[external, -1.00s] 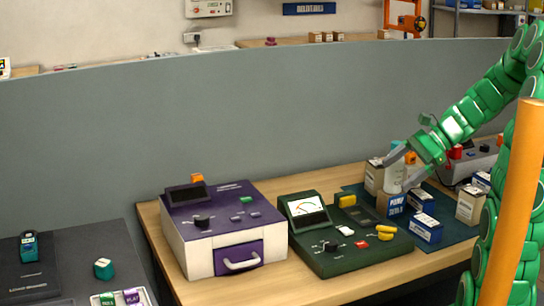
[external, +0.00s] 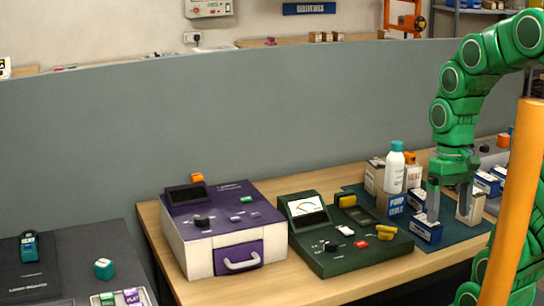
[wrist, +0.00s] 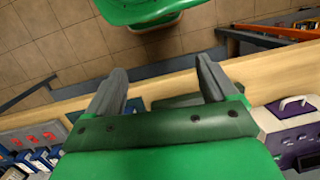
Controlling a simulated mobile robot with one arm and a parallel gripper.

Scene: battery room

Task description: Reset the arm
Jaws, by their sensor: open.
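My green arm (external: 455,110) comes in from the right in the external view and bends down at the wrist. My gripper (external: 448,212) points down over the right part of the table, near the blue-and-white boxes (external: 425,230). In the wrist view my gripper (wrist: 160,75) has its two grey fingers spread apart with nothing between them. Behind the fingers I see the table edge and the tiled floor.
The purple-and-white case (external: 222,225) and the dark green meter box (external: 345,240) stand left on the wooden table (external: 160,235). A grey partition (external: 250,120) runs behind. An orange post (external: 512,205) stands in front at right. The dark mat (external: 455,238) holds several small boxes.

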